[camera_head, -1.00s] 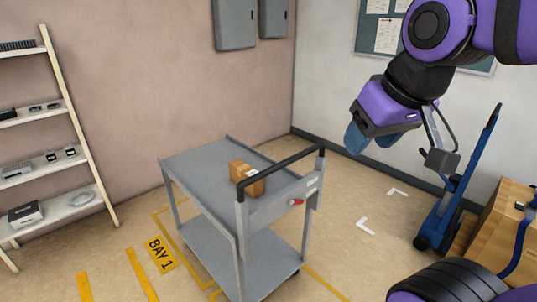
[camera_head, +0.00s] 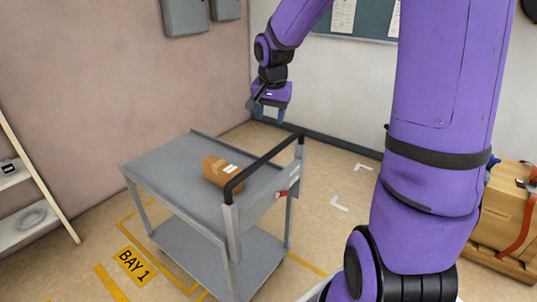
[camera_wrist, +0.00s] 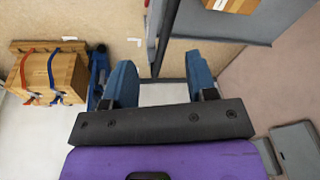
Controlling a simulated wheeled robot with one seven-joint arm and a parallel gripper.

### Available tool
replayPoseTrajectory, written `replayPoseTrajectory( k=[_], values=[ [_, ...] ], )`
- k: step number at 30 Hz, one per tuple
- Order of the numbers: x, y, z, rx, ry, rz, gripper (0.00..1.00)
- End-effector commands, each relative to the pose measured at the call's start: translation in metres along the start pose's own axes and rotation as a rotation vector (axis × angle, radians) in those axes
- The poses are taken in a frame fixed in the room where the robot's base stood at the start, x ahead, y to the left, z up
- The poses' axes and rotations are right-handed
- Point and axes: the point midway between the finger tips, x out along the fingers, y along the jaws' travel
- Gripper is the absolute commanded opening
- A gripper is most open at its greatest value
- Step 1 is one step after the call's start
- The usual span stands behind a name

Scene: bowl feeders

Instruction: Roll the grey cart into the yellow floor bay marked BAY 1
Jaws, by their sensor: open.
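The grey cart (camera_head: 165,165) has two shelves, a black push handle (camera_head: 262,167) on its right side and a small red part (camera_head: 281,194) below it. It stands over the yellow floor lines next to the BAY 1 label (camera_head: 132,266). Its legs hide part of the bay outline, so I cannot tell whether it is fully inside. My gripper (camera_head: 268,114) is open and empty, pointing down beyond the handle's far end, apart from it. In the wrist view its two blue fingers (camera_wrist: 161,82) are spread, with the cart's grey top (camera_wrist: 210,24) above them.
A cardboard box (camera_head: 221,173) lies on the cart's top. A shelf (camera_head: 35,190) stands at left. White corner marks (camera_head: 340,203) lie on open floor.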

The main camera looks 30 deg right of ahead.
Motion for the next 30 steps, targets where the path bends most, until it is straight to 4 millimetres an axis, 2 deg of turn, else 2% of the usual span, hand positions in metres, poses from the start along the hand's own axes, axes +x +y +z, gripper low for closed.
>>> replayPoseTrajectory(
  k=[1, 6, 12, 20, 30],
  values=[
    [0.018, 0.0, -0.011, 0.049, -0.024, -0.003, 0.52],
    [0.062, -0.002, -0.04, 0.209, -0.08, -0.03, 0.52],
    [0.094, -0.002, -0.06, 0.331, -0.122, -0.057, 0.52],
    [0.113, -0.003, -0.063, 0.366, -0.135, -0.065, 0.52],
    [0.169, -0.008, -0.056, 0.363, -0.136, -0.064, 0.52]
  ],
)
